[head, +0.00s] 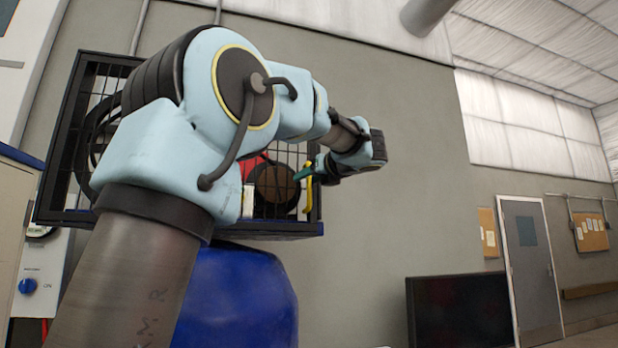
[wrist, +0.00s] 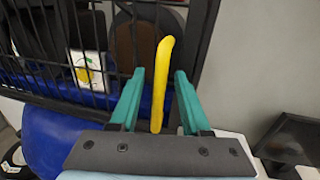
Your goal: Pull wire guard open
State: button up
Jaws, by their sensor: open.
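The wire guard (head: 75,180) is a black framed mesh on the wall unit, mostly hidden behind my arm in the head view. Its bars (wrist: 108,62) also show in the wrist view. A yellow handle (wrist: 162,75) stands upright at the guard's right side. It also shows in the head view (head: 309,184). My gripper (wrist: 158,83) is open, with one teal finger on each side of the yellow handle. I cannot tell whether either finger touches it. In the head view my gripper (head: 303,174) is at the guard's right edge.
A blue rounded body (head: 240,295) sits below the guard. Behind the mesh are a round brown part (head: 275,188) and something red. A dark screen (head: 460,311) stands low at the right, before a grey door (head: 530,265). The wall right of the guard is clear.

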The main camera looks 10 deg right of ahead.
grip_shut()
dwell(1.3)
